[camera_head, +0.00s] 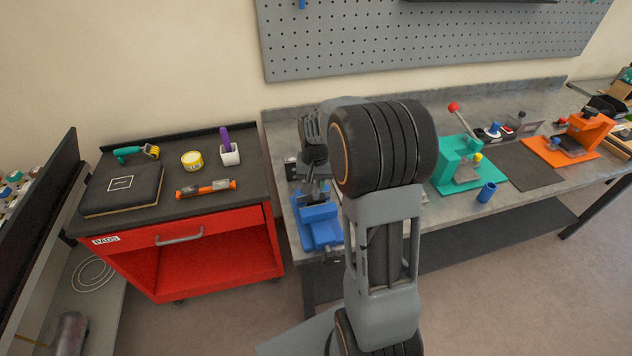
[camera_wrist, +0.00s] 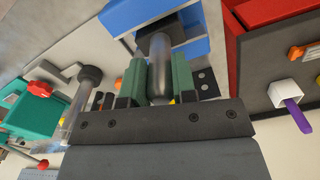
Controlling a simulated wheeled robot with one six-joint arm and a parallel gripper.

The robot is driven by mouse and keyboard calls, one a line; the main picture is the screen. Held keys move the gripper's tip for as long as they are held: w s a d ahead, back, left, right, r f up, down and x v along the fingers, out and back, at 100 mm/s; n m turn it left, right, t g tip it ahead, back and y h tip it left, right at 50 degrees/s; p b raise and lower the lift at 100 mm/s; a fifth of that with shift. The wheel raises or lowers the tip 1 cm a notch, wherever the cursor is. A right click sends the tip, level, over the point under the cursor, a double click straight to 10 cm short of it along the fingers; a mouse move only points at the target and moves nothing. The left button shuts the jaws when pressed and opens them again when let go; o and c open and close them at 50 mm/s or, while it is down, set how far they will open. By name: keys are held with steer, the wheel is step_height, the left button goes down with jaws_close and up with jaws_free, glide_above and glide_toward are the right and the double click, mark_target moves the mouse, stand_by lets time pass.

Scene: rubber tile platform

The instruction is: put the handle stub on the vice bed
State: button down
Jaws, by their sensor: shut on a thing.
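The handle stub (camera_wrist: 160,84) is a grey rounded cylinder with a dark block-like end. In the wrist view it sits between the green finger pads of my gripper (camera_wrist: 158,76), which is shut on it. The blue vice (camera_head: 320,228) is at the left end of the workbench; it also shows in the wrist view (camera_wrist: 198,46), just beyond the stub's dark end. In the head view my gripper (camera_head: 315,186) is over the back part of the vice. The vice bed is mostly hidden, and I cannot tell whether the stub touches it.
A teal press (camera_head: 460,172), a blue cup (camera_head: 487,192) and an orange fixture (camera_head: 584,135) are to the right.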

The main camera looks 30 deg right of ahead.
steer(key=shift+f+b, duration=0.35)
steer(key=shift+f, duration=0.05)
steer(key=c, duration=0.8)
jaws_free()
steer(key=shift+c, duration=0.2)
steer(key=shift+r+p, duration=2.7)
steer(key=shift+r, duration=0.9)
steer(key=shift+f, duration=0.2)
steer(key=s+a+r+n+t, duration=0.1)
steer(key=s+a+r, duration=0.2)
steer(key=s, duration=0.2)
steer(key=s+a+r+n+t+b, duration=0.1)
steer(key=s+a+r+n+t, duration=0.1)
steer(key=s, duration=0.4)
steer(key=s+a+r+n+t, duration=0.1)
steer(key=s+a+r+n, duration=0.1)
steer(key=s+a+r, duration=0.2)
steer(key=shift+s+t, duration=0.4)
steer(key=shift+s, duration=0.3)
